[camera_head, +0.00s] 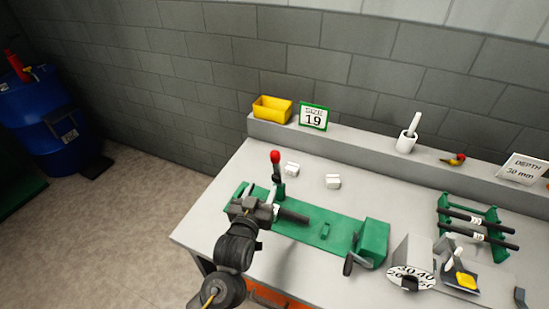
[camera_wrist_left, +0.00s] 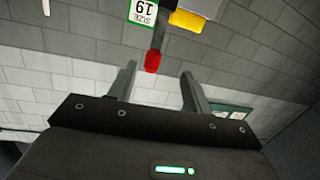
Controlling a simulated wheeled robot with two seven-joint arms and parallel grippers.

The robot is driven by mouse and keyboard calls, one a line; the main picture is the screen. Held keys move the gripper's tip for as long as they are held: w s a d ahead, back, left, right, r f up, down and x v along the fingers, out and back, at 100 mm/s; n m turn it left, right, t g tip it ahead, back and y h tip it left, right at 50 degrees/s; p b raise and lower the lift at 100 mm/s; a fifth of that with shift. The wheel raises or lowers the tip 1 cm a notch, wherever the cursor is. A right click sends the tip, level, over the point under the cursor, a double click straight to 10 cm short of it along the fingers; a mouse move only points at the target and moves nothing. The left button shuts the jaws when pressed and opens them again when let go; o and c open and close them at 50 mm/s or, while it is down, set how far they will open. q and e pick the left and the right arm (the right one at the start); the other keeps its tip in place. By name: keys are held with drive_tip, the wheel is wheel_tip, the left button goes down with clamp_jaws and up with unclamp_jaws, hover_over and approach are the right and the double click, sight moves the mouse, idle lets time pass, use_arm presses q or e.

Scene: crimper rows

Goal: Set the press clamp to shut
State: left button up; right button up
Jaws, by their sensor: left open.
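The press (camera_head: 320,232) is a long green bench tool lying on the grey worktop. At its left end stands a dark lever with a red knob (camera_head: 275,157), roughly upright; I take this as the clamp handle. My left gripper (camera_head: 266,207) is over the press's left end, just below and in front of the lever, and hides part of the clamp. In the left wrist view, which is upside down, its fingers (camera_wrist_left: 159,72) are apart, with the red knob (camera_wrist_left: 152,61) showing between their tips. Whether they touch the lever cannot be told. My right gripper is not in view.
A yellow bin (camera_head: 272,110), a size 19 sign (camera_head: 313,117) and a white cup (camera_head: 406,142) stand on the back ledge. Two small white blocks (camera_head: 333,181) lie behind the press. A green rack (camera_head: 470,227) and a number dial (camera_head: 410,277) are to the right.

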sight(274, 160)
use_arm(q)
drive_tip(key=shift+t, duration=0.6)
drive_tip(key=w+p, duration=0.1)
drive_tip(key=w, duration=0.2)
drive_tip(key=w+d+r+p, duration=0.1)
drive_tip(key=w, duration=0.3)
drive_tip(key=w+d+r+p, duration=0.1)
drive_tip(key=w, duration=0.2)
drive_tip(key=shift+w+d+r, duration=0.1)
drive_tip(key=shift+w+d, duration=0.15)
drive_tip(key=shift+w, duration=0.1)
drive_tip(key=shift+w+d, duration=0.1)
drive_tip(key=shift+w, duration=0.5)
drive_tip(key=shift+c, duration=0.3)
clamp_jaws()
